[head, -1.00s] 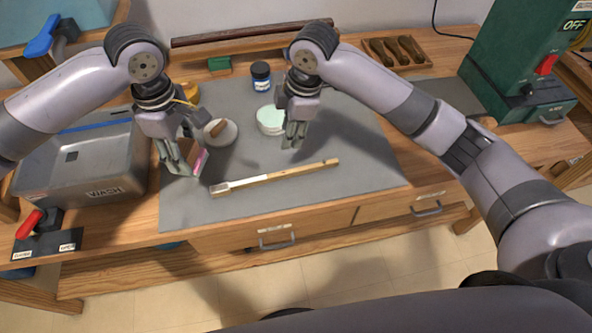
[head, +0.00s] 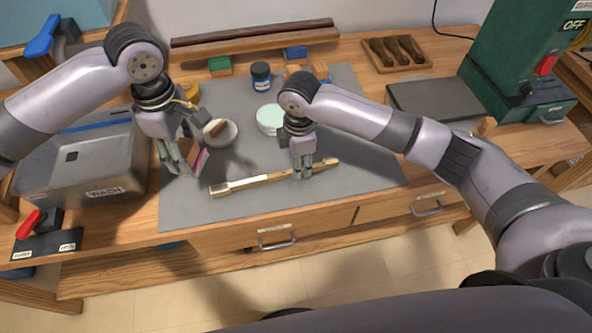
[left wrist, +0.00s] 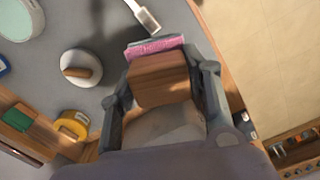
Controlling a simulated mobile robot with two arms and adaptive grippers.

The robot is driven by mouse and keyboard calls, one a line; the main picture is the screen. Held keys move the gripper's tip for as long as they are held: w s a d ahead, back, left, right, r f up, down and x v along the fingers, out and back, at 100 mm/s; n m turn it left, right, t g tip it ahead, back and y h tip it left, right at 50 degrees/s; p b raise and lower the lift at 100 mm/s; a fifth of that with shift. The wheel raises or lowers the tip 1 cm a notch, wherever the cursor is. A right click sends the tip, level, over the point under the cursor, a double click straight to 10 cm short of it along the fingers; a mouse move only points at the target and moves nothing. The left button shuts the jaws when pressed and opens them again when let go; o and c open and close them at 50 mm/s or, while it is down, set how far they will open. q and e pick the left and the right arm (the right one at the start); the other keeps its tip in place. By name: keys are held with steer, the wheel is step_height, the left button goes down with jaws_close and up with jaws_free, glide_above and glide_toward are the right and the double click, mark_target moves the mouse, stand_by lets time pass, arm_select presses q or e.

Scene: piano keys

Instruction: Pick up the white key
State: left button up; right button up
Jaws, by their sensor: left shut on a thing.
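The white key (head: 262,180) is a long, thin wooden stick with a pale white end at the left. It lies flat on the grey mat (head: 350,185), and its white end also shows in the left wrist view (left wrist: 146,18). My right gripper (head: 302,174) points down at the key, right of its middle; its fingertips overlap the key, and their gap is not clear. My left gripper (head: 190,168) is shut on a wooden block with a pink face (left wrist: 160,78), left of the key's white end.
A grey wash basin (head: 85,165) stands at the left. A white dish (head: 222,134) with a wooden piece, a pale green tub (head: 270,119) and a blue jar (head: 261,76) stand behind the key. A green machine (head: 510,60) is at the back right. The mat's right part is clear.

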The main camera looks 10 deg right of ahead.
step_height(320, 180, down, 2)
steer(key=shift+f, duration=0.1)
jaws_close()
stand_by(0.5)
